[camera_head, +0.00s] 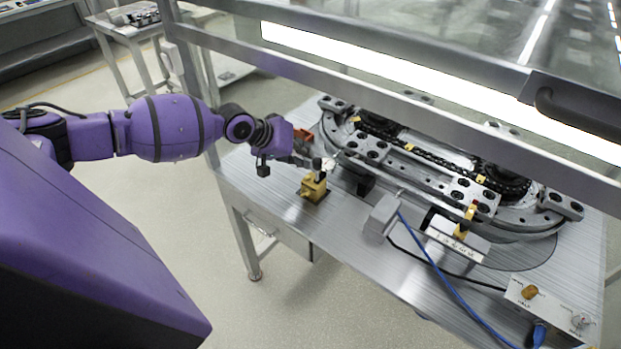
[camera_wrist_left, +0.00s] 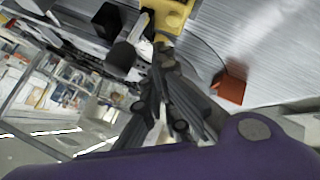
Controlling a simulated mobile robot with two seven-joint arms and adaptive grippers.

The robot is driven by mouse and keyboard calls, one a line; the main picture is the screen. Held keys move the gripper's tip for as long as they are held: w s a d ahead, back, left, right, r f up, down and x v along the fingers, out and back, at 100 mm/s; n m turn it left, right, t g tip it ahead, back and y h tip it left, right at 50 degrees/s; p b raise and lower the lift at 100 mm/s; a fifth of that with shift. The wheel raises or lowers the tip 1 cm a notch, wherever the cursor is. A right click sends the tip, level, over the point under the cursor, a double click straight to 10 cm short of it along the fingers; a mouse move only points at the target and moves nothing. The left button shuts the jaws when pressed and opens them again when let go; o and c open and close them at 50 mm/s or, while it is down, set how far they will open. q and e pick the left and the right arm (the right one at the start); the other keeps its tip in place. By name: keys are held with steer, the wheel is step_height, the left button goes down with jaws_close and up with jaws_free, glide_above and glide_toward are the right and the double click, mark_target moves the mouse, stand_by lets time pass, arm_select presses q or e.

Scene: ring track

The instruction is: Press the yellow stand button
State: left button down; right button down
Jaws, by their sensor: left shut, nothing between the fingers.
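The yellow stand (camera_head: 313,189) is a small blocky post on the left part of the metal table, and its yellow body shows at the top of the left wrist view (camera_wrist_left: 172,12). My left gripper (camera_head: 315,164) reaches in from the left with its dark fingers shut and empty. Its fingertips are at the top of the stand, and they hide the button face. In the left wrist view the closed fingers (camera_wrist_left: 163,52) point at the yellow stand. I cannot tell whether they touch it. My right gripper is not in view.
The ring track (camera_head: 420,165) with its chain and metal blocks lies to the right of the stand. A grey box (camera_head: 382,216) with cables is nearby. A control box with knobs (camera_head: 548,305) is at the front right. A metal frame beam (camera_head: 400,100) crosses above the table.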

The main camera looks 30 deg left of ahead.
mark_target(308, 178)
arm_select(q)
steer(key=shift+f, duration=0.8)
stand_by(0.5)
stand_by(0.4)
steer(key=shift+f, duration=0.1)
steer(key=shift+f, duration=0.35)
